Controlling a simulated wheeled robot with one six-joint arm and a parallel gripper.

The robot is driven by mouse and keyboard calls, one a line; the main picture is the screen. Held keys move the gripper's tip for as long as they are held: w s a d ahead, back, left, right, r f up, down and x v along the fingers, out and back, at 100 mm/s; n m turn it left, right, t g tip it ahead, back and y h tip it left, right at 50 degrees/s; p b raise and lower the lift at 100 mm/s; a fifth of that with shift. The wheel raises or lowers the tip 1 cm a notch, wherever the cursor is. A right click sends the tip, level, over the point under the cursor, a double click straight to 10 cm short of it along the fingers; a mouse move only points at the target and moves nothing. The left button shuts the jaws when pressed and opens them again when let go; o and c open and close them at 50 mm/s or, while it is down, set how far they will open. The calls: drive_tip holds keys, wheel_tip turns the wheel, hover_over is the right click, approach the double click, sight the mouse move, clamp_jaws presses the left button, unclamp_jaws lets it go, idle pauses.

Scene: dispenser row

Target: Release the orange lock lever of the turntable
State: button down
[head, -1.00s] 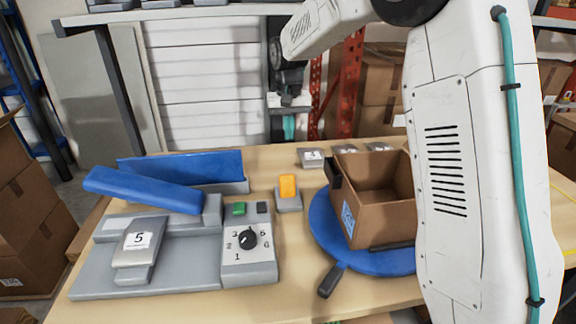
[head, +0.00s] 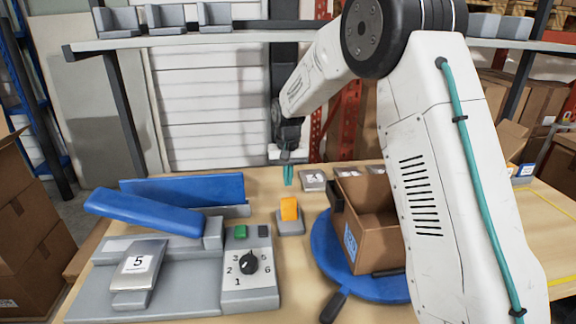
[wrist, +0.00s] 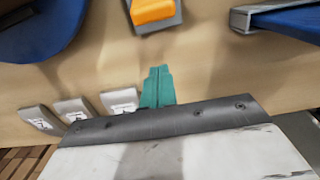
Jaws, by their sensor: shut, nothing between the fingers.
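The orange lock lever (head: 289,209) stands on a small grey base (head: 291,227), left of the turntable. It also shows at the top edge of the wrist view (wrist: 152,10), partly cut off. The turntable (head: 326,246) is a blue disc with a dark handle (head: 333,306) at its front, and an open cardboard box (head: 366,241) sits on it. My gripper (head: 288,182), with teal fingers, is shut and empty, pointing down behind the lever and apart from it. The shut fingers also show in the wrist view (wrist: 157,88).
Left of the lever is a grey machine with a blue arm (head: 145,212), a green button (head: 240,231) and a numbered dial (head: 249,262). Several small grey numbered blocks (head: 313,180) lie at the back, right of my gripper. A shelf (head: 180,40) spans behind.

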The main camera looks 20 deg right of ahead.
sight(289, 210)
wheel_tip(289, 210, down, 2)
drive_tip(key=shift+f, duration=0.1)
drive_tip(key=shift+s+f, duration=0.2)
drive_tip(key=shift+s, duration=0.1)
drive_tip(key=shift+s+a+r, duration=0.2)
drive_tip(key=shift+s+r, duration=0.15)
drive_tip(key=shift+s, duration=0.45)
drive_tip(key=shift+s+a+r, duration=0.15)
drive_tip(key=shift+s+r, duration=0.15)
drive_tip(key=shift+s, duration=0.45)
drive_tip(key=shift+a, duration=0.1)
